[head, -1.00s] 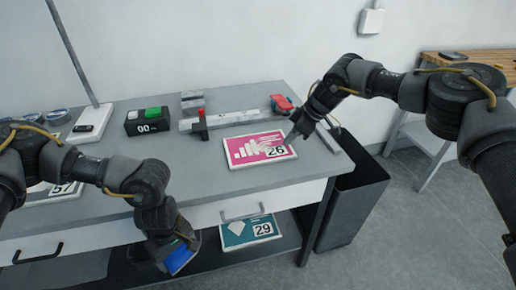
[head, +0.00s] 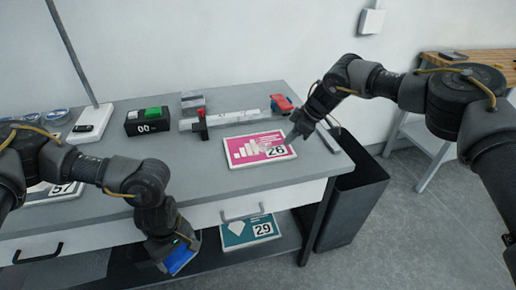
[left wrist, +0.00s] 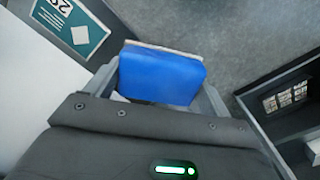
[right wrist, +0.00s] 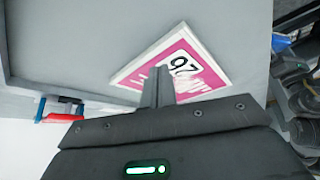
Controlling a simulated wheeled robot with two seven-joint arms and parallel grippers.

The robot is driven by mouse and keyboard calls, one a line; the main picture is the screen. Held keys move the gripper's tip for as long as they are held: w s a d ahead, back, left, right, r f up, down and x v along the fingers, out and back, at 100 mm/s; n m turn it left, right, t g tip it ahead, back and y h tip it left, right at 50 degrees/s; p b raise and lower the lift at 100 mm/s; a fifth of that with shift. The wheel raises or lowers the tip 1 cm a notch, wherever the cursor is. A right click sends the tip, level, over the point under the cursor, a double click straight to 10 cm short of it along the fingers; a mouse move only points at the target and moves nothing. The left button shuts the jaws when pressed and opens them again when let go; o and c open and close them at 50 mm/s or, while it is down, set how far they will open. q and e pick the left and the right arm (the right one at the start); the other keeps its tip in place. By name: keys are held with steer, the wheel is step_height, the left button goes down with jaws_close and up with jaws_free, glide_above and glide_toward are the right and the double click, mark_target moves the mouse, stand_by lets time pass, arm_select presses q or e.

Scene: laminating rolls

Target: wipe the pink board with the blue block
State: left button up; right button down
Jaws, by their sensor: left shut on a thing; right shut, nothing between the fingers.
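The pink board (head: 258,148), with white bars and the number 26, lies flat on the grey table. A cloudy whitish patch covers part of its print. It also shows in the right wrist view (right wrist: 205,62). My right gripper (head: 296,136) is shut and empty, with its tips at the board's right side; I cannot tell whether they touch it. The blue block (head: 180,261) is in my left gripper (head: 182,258), low in front of the table's front edge. In the left wrist view the block (left wrist: 160,77) sits between the fingers, with a pale layer along its far edge.
A teal board (head: 250,231) numbered 29 lies on the lower shelf. A dark bin (head: 350,200) stands right of the table (head: 150,222). A green-button box (head: 149,120), a metal ruler bar (head: 235,118) and a red clamp (head: 281,103) stand at the back.

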arm_select(q)
steer(key=shift+f, duration=0.1)
arm_select(e)
steer(key=shift+f, duration=0.45)
steer(key=shift+r, duration=0.1)
arm_select(q)
step_height(320, 180, up, 6)
steer(key=p, duration=0.6)
arm_select(e)
step_height(320, 180, up, 6)
steer(key=shift+d+r, duration=0.15)
arm_select(q)
steer(key=shift+f+b, duration=0.3)
steer(key=shift+b, duration=0.15)
arm_select(e)
steer(key=v, duration=1.1)
steer(key=shift+r, duration=0.3)
